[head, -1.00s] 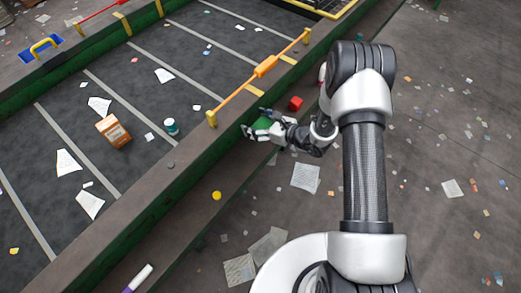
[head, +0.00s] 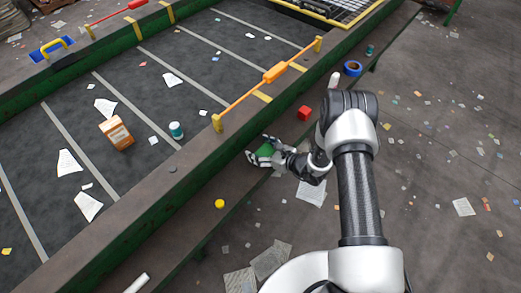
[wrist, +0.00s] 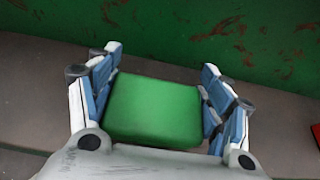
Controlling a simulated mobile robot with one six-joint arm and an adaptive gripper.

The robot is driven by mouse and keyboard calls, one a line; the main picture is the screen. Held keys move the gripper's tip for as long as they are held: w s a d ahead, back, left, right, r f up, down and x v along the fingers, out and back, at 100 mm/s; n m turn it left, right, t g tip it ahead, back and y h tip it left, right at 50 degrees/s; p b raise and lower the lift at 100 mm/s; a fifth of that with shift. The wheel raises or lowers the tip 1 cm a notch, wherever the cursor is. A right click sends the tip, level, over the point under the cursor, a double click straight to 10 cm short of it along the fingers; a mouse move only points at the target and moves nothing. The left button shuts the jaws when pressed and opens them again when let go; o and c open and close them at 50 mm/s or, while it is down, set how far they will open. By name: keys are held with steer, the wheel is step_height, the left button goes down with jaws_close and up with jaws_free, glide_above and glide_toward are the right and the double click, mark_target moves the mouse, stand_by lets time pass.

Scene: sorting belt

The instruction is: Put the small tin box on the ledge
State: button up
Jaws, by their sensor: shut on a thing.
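The small tin box (wrist: 155,110) is green with rounded edges. In the wrist view it sits between the two fingers of my gripper (wrist: 157,100), which is shut on its sides. In the head view the green box (head: 265,150) and my gripper (head: 262,152) are at the ledge (head: 238,182), close beside the belt's green side wall. The ledge (wrist: 30,95) shows beneath and around the box in the wrist view. I cannot tell whether the box's underside touches it.
On the ledge are a red cube (head: 305,112), a yellow ball (head: 220,204), a blue ring (head: 353,68) and a white cylinder (head: 137,284). The belt carries an orange-brown box (head: 116,132) and a teal-lidded jar (head: 177,130).

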steer(key=o, duration=0.7)
steer(key=shift+f, duration=0.15)
steer(key=o, duration=0.4)
steer(key=shift+o, duration=0.2)
